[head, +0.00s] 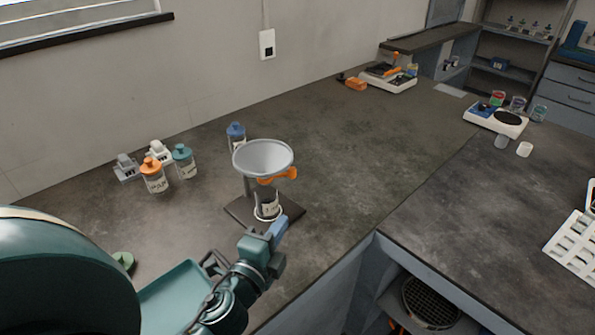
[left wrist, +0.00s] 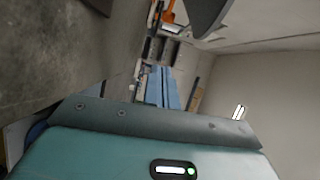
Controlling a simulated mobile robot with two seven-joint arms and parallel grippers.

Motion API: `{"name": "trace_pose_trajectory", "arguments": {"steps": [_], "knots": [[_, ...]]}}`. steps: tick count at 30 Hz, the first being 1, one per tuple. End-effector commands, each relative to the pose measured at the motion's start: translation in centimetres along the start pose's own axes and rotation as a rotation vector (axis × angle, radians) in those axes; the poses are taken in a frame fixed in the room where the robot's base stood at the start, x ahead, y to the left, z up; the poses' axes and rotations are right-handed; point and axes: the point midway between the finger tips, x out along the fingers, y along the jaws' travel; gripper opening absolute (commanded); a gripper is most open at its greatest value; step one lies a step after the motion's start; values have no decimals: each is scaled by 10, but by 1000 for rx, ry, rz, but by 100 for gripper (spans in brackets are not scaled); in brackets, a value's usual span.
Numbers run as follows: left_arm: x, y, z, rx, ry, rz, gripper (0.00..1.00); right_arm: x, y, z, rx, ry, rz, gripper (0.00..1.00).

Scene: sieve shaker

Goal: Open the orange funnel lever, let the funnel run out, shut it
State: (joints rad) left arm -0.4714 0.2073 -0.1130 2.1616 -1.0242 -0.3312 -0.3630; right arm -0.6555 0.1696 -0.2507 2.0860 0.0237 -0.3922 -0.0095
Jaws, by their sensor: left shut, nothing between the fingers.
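The grey funnel (head: 263,157) stands on a stand with a dark base plate (head: 241,212). The orange lever (head: 282,176) sits just under the funnel bowl and points to the right. A labelled jar with dark contents (head: 267,207) stands on the plate below the funnel. My left gripper (head: 279,228) is shut and empty, in front of the stand and lower right of the lever, apart from it in the picture. Its blue fingers (left wrist: 165,88) show in the left wrist view, with a grey edge, probably the funnel (left wrist: 208,14), above. My right gripper is not in view.
Bottles with orange (head: 153,175), teal (head: 184,163) and blue (head: 236,134) caps stand left of and behind the funnel. A teal tray (head: 182,295) lies near my left arm. A balance (head: 497,119) stands at the far right. The bench right of the funnel is clear.

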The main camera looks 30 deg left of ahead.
Motion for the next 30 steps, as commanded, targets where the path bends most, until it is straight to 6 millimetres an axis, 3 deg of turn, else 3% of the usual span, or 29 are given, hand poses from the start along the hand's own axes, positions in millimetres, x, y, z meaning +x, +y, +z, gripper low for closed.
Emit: {"name": "trace_pose_trajectory", "arguments": {"steps": [17, 30], "knots": [[10, -6, 1, 34, -3, -16, 0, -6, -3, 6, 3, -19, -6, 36], [97, -8, 2, 34, -4, -17, 0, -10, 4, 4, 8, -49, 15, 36]]}}
